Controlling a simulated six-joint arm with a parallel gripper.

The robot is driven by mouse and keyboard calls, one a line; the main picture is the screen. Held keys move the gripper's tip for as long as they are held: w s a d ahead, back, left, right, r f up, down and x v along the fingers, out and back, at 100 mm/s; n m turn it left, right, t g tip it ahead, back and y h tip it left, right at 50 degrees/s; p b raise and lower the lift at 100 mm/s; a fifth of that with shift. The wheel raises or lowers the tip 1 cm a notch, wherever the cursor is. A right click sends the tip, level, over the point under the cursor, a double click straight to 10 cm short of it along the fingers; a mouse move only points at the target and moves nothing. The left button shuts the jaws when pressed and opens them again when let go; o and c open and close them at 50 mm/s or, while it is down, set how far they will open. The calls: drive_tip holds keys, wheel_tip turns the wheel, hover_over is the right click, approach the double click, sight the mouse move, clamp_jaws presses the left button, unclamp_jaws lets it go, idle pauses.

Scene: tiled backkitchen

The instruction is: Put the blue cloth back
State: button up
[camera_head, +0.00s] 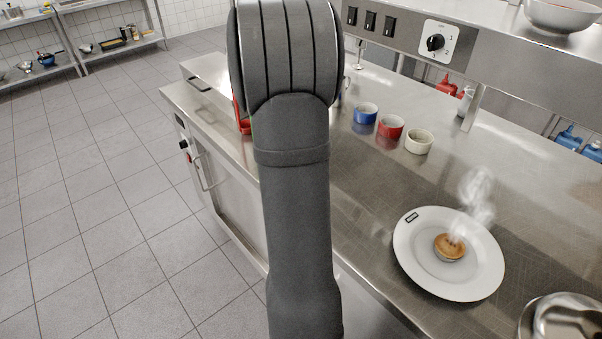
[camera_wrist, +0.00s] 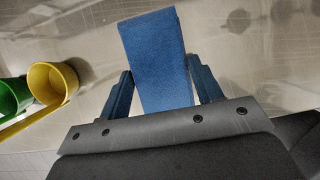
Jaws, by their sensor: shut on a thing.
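In the wrist view my gripper (camera_wrist: 165,92) is shut on the blue cloth (camera_wrist: 154,55). The cloth looks like a flat, folded strip standing out between the two blue fingers, with steel surface behind it. In the head view my own arm covers the middle of the picture, so my gripper and the cloth are hidden there. I cannot tell how far the cloth is above the surface.
A yellow cup (camera_wrist: 52,82) and a green cup (camera_wrist: 12,98) are left of my gripper. On the steel counter (camera_head: 370,205) are blue (camera_head: 365,113), red (camera_head: 390,128) and cream (camera_head: 418,141) ramekins. A white plate (camera_head: 420,262) holds a steaming pie (camera_head: 449,247). A shelf runs overhead.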

drive_tip(key=o, duration=0.9)
drive_tip(key=shift+f, duration=0.1)
drive_tip(key=v, duration=1.2)
drive_tip(key=x, duration=1.1)
drive_tip(key=shift+w+d+f, duration=0.1)
drive_tip(key=shift+d+f, duration=0.05)
drive_tip(key=shift+f, duration=0.15)
wheel_tip(320, 180, up, 2)
drive_tip(key=shift+r, duration=0.95)
